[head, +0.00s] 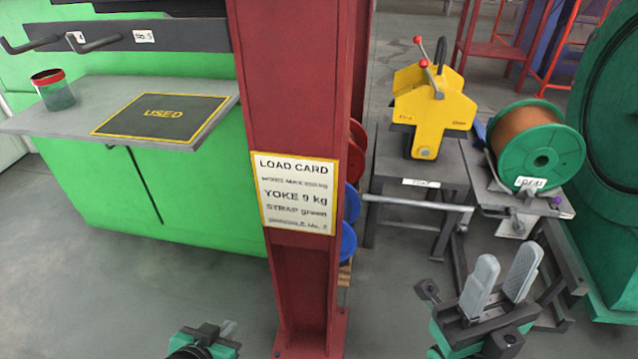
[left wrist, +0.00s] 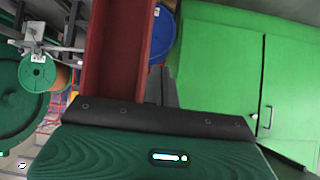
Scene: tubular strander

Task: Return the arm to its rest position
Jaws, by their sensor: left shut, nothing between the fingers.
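My left gripper (head: 228,329) is low at the bottom edge of the head view, left of the red column's foot. It is shut with nothing in it, and most of its arm is out of the picture. In the left wrist view, a dark green part of my own arm fills the bottom, and the fingertips do not show. My right gripper (head: 502,279) is at the lower right of the head view, pointing up. Its two grey fingers stand apart with nothing between them.
A red column (head: 290,100) with a load card (head: 296,193) stands between the grippers. Behind it are a green cabinet (head: 190,205) with a grey shelf, a yellow yoke (head: 430,115) on a stand, and a green-flanged spool (head: 541,160). Grey floor (head: 120,290) is clear at lower left.

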